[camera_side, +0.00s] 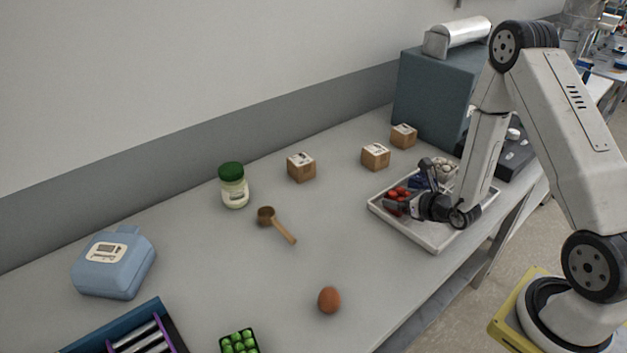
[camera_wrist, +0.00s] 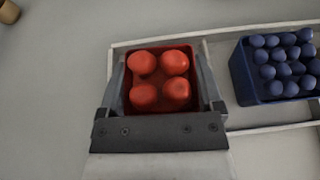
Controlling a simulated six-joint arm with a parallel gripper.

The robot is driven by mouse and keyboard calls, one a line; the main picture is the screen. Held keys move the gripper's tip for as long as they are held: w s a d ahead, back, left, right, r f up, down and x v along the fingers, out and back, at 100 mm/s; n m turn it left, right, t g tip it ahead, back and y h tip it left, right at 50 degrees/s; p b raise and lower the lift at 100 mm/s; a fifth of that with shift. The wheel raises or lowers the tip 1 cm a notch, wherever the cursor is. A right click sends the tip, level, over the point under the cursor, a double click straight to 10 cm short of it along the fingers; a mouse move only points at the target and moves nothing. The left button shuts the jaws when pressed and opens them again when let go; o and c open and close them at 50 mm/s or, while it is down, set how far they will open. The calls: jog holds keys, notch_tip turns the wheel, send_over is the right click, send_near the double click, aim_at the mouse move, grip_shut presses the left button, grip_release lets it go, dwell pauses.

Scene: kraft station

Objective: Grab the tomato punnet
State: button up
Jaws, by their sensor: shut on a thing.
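The tomato punnet (camera_wrist: 160,108) is a dark red box with several red tomatoes, seen from above in the wrist view. In the side view its tomatoes (camera_side: 397,192) show at the left part of the white tray (camera_side: 436,245), partly hidden by my gripper. My gripper (camera_wrist: 160,80) is shut on the punnet, one finger along its left side and one along its right. In the side view my gripper (camera_side: 402,200) is low over the tray. I cannot tell whether the punnet touches the tray floor.
A blue punnet of dark blue fruit (camera_wrist: 272,88) stands in the tray to the right. Small cardboard boxes (camera_side: 375,156) stand behind the tray. A jar (camera_side: 233,187), a scoop (camera_side: 280,226) and an egg (camera_side: 329,300) are further left. The bench between is clear.

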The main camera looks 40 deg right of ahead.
aim_at(399, 194)
jog(key=shift+r, duration=0.1)
jog(key=shift+r, duration=4.85)
jog(key=shift+a, duration=0.1)
